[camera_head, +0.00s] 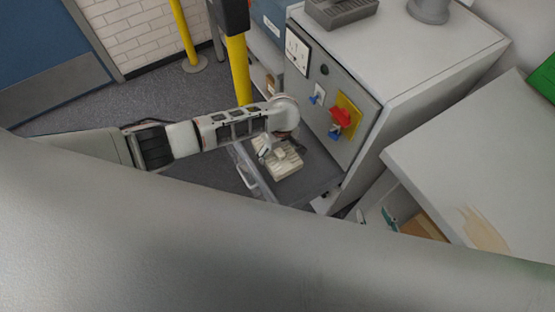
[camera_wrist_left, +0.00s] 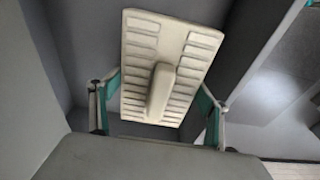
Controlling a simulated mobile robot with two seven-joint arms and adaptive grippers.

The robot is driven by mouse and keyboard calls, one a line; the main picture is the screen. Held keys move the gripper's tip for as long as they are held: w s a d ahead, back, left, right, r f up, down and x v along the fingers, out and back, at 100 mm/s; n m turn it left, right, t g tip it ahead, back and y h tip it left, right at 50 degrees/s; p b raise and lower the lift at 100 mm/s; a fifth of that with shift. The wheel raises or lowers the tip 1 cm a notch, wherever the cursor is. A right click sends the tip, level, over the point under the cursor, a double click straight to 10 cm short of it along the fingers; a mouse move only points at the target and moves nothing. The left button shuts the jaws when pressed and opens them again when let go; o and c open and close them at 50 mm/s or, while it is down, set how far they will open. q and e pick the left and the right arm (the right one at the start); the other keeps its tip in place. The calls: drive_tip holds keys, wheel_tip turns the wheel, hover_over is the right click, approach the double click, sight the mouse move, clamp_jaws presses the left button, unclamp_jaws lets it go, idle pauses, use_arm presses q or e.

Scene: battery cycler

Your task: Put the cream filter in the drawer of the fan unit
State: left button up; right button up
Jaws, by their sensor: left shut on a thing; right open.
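The cream filter (camera_head: 284,163) is a slotted plate with a raised middle grip. It lies within the walls of the open grey drawer (camera_head: 315,178) at the front of the fan unit (camera_head: 352,95). My left gripper (camera_head: 270,152) is over the filter, shut on it. In the left wrist view, the teal-padded fingers stand at either side of the filter (camera_wrist_left: 140,48), with drawer walls around it. I cannot tell whether the filter rests on the drawer floor. My right gripper (camera_head: 375,217) shows only its fingertips, open, low beside the bench; the rest is hidden behind a grey arm link.
The unit's front carries a red and yellow switch (camera_head: 341,117) just above the drawer. A yellow post (camera_head: 239,70) stands behind my left arm. A pale bench (camera_head: 470,175) is at the right. Open floor (camera_head: 215,175) lies left of the drawer.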

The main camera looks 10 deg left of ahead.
sight(277, 158)
use_arm(q)
wheel_tip(277, 158, down, 5)
drive_tip(key=shift+r+b, duration=0.1)
drive_tip(key=shift+b, duration=1)
drive_tip(key=shift+r, duration=0.1)
drive_tip(key=o, duration=1.3)
drive_tip(key=shift+f, duration=0.2)
drive_tip(key=shift+r, duration=0.1)
